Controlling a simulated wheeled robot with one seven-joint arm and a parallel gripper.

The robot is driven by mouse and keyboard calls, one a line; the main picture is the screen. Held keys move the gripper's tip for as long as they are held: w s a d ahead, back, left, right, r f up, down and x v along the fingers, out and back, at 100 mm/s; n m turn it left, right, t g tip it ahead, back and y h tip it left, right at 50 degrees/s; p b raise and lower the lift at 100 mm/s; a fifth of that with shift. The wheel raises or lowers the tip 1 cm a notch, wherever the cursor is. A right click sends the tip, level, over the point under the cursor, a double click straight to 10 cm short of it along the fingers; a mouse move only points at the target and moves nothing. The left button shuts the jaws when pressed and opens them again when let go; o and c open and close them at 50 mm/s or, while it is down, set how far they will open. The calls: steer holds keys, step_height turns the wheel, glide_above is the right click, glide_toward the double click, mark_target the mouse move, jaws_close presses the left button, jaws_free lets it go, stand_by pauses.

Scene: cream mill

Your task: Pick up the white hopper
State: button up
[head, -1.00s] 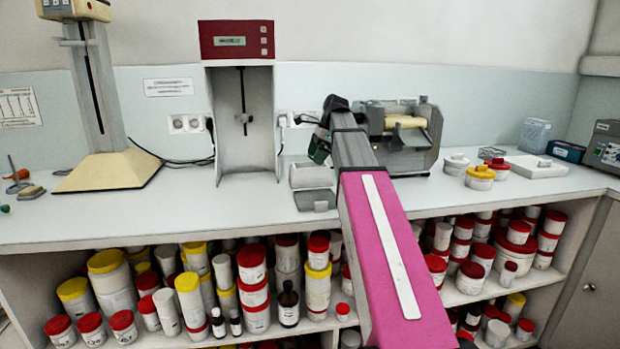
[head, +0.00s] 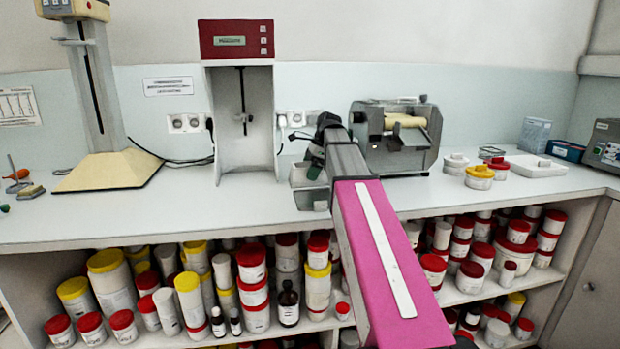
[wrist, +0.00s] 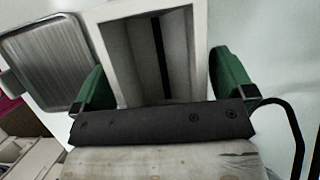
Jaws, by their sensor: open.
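The white hopper (wrist: 203,25) is an open rectangular box with a pale rim and a dark strip inside. It stands on the white bench; in the head view my arm hides much of it and its left part shows (head: 298,176). My gripper (wrist: 158,60) is open. Its two green fingers lie on either side of the hopper in the wrist view, the left one close to its wall and the right one with a small gap. I cannot tell whether either touches. In the head view my gripper (head: 314,165) is low over the hopper.
A grey metal tray (wrist: 45,60) adjoins the hopper, also visible in the head view (head: 313,199). A grey roller mill (head: 405,160) stands right, a red-topped stand (head: 236,45) behind left. Tubs (head: 479,173) sit farther right. The bench left of the hopper is clear.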

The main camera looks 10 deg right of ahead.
steer(key=shift+f, duration=0.25)
stand_by(0.4)
steer(key=c, duration=0.8)
steer(key=shift+o, duration=0.2)
steer(key=shift+r, duration=0.1)
